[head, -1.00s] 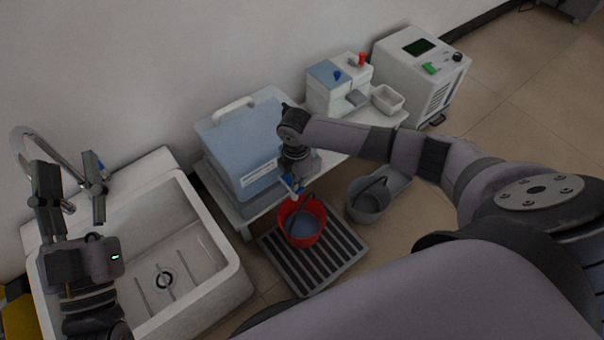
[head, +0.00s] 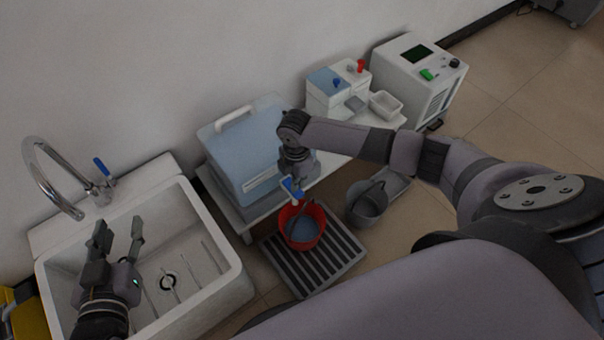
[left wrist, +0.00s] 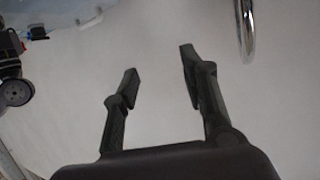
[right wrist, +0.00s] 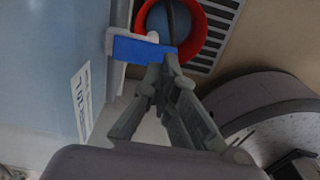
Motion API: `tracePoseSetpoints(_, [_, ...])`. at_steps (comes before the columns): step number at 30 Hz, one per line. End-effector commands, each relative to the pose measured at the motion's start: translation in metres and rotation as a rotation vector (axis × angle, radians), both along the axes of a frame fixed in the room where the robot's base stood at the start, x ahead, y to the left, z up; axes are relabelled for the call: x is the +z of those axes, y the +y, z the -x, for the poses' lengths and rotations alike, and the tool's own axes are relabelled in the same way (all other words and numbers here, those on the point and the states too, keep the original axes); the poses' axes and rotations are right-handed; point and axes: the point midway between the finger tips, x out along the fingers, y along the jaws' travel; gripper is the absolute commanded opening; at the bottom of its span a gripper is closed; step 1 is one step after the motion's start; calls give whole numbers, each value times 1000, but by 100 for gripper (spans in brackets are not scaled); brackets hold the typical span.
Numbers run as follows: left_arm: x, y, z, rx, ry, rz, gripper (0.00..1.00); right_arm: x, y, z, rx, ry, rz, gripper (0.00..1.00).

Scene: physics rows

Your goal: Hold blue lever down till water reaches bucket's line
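The blue lever (head: 291,187) is on the tap at the front of the blue water container (head: 240,150); it shows larger in the right wrist view (right wrist: 140,50). My right gripper (right wrist: 168,70) is shut, its fingertips at the lever's edge; I cannot tell how far down the lever is. The red bucket (head: 319,222) stands below the tap, with bluish water (head: 303,231) inside. Its line cannot be made out. My left gripper (head: 118,232) is open and empty over the sink, with its fingers apart in the left wrist view (left wrist: 160,82).
The bucket stands on a striped drain grate (head: 330,262). A grey bucket (head: 367,206) is to its right. The white sink (head: 235,255) has a curved faucet (head: 45,165) with its own blue handle (head: 103,167). Small machines (head: 420,75) stand at the back right.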

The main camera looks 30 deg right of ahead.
Motion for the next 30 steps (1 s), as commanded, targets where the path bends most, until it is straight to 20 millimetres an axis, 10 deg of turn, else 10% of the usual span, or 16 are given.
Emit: tracePoseSetpoints(30, [-90, 40, 101, 48, 680, -153, 40, 27, 0, 0, 0, 0, 0, 0])
